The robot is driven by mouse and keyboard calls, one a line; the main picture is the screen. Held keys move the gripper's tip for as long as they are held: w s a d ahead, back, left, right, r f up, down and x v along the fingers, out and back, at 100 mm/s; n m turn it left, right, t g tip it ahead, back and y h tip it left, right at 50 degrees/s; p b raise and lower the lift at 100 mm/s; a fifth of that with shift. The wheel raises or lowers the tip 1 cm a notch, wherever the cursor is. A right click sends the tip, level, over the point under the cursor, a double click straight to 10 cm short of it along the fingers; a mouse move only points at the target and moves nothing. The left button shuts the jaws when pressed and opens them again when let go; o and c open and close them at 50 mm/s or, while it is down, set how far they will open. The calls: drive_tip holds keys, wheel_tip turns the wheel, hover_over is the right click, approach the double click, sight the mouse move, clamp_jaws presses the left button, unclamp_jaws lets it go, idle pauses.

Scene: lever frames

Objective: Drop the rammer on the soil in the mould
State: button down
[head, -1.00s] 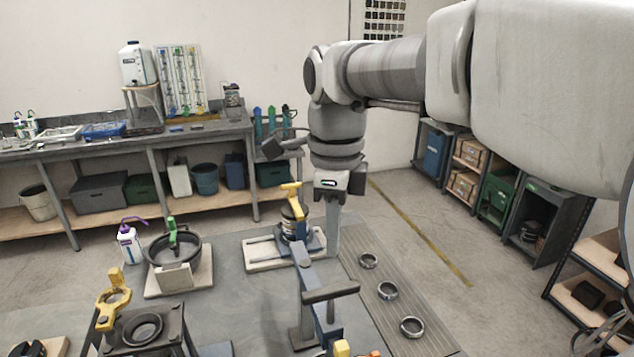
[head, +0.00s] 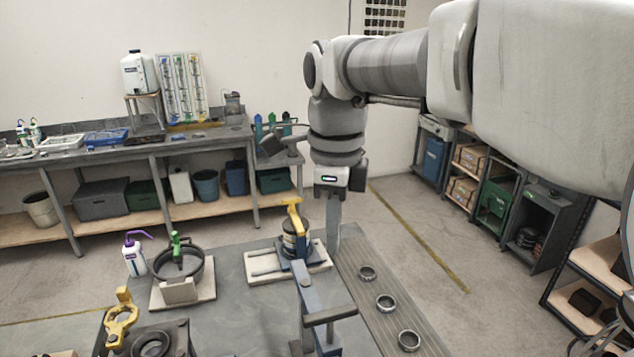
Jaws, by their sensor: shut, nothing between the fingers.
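My gripper (head: 333,238) points down, shut and empty, just right of this cylinder in the picture. Whether it touches anything there is unclear. Nearer the camera, a blue-grey post with a grey crossbar (head: 330,315) rises from the bench and hides part of the area below.
A dark bowl with a green handle (head: 176,243) and a white bottle with a purple top (head: 134,254) stand to the left. A yellow ring-ended lever (head: 122,318) is at front left. Several metal rings (head: 386,302) lie on a ribbed mat at right.

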sight(331, 315)
drive_tip(key=c, duration=1.3)
unclamp_jaws()
drive_tip(key=shift+f, duration=0.1)
drive_tip(key=o, duration=0.5)
drive_tip(key=f+n+b, duration=0.1)
drive_tip(key=b, duration=0.2)
drive_tip(key=shift+w+f+b, duration=0.15)
drive_tip(key=shift+f+b, duration=0.05)
drive_tip(key=shift+b, duration=0.1)
drive_tip(key=shift+o, duration=0.2)
drive_tip(key=shift+a+f+n+b, duration=0.1)
drive_tip(key=shift+f+n+b, duration=0.35)
drive_tip(key=shift+b, duration=0.7)
wheel_tip(331, 315, down, 18)
drive_tip(key=n+b, duration=0.4)
drive_tip(key=b, duration=0.6)
drive_tip(key=shift+r+b, duration=0.1)
drive_tip(key=shift+b, duration=0.2)
clamp_jaws()
